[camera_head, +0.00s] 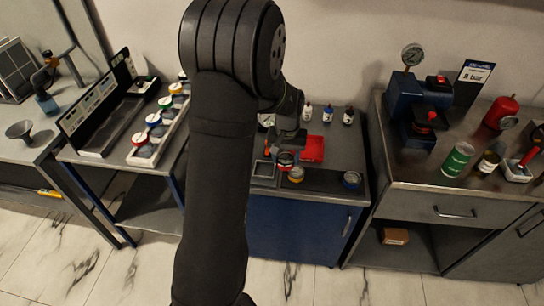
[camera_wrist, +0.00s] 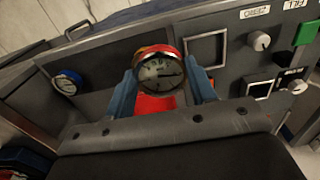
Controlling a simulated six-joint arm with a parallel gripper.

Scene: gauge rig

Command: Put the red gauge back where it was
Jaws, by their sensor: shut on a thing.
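My gripper (camera_head: 286,152) is shut on the red gauge (camera_head: 286,160), over the middle bench. In the wrist view the gauge's round pale dial (camera_wrist: 160,74), with a red-orange rim, sits between the two blue fingers of my gripper (camera_wrist: 164,86). In the head view an orange-yellow gauge (camera_head: 296,175) is just in front of the held gauge, and a blue gauge (camera_head: 351,180) stands to the right. The blue gauge also shows in the wrist view (camera_wrist: 67,82). I cannot tell whether the red gauge touches the surface below.
A red tray (camera_head: 313,149) lies behind the held gauge. An empty square frame (camera_head: 264,171) is to its left. Small bottles (camera_head: 327,113) stand at the back. A rack (camera_head: 146,160) with several coloured gauges is on the left bench. My arm hides part of the middle bench.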

